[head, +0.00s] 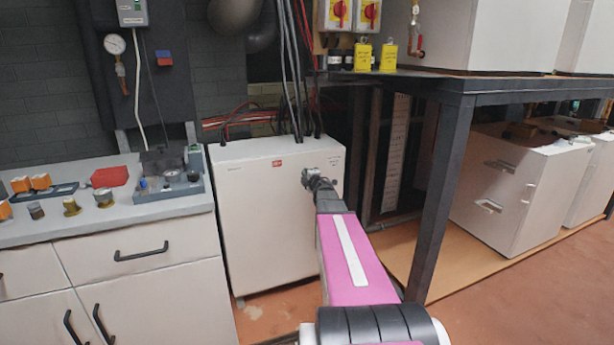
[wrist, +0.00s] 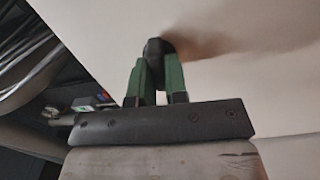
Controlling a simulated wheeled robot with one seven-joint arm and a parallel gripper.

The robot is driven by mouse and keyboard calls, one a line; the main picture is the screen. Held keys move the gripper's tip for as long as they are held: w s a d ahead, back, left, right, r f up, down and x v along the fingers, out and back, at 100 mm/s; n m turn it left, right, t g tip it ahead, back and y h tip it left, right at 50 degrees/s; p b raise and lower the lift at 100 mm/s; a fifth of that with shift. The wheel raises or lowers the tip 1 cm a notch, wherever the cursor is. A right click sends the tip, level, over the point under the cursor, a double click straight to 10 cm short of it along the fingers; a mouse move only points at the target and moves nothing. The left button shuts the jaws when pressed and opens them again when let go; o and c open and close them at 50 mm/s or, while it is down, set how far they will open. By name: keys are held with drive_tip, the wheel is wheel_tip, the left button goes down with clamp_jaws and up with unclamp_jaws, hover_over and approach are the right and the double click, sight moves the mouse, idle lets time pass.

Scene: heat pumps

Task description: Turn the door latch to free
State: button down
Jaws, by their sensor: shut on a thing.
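The white cabinet (head: 255,205) stands on the floor between the counter and the metal rack, with a flat front door. My gripper (head: 309,178) is at the upper right of that door. In the wrist view, my gripper's two green fingers (wrist: 158,82) are shut on a small dark latch (wrist: 157,47) on the pale door (wrist: 240,75). The fingers hide most of the latch, and I cannot tell which way it is turned. In the head view the latch is hidden behind my gripper.
A counter (head: 110,225) with fittings and tools stands to the left. A dark rack post (head: 441,195) stands close to the right of my arm. Cables (head: 292,80) rise from the cabinet's top. Some floor is free at the lower right.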

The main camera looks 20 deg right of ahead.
drive_tip(key=shift+n, duration=0.3)
drive_tip(key=c, duration=1.1)
unclamp_jaws()
drive_tip(key=shift+c, duration=0.2)
drive_tip(key=s, duration=1)
drive_tip(key=shift+s+d, duration=0.2)
drive_tip(key=shift+s, duration=0.2)
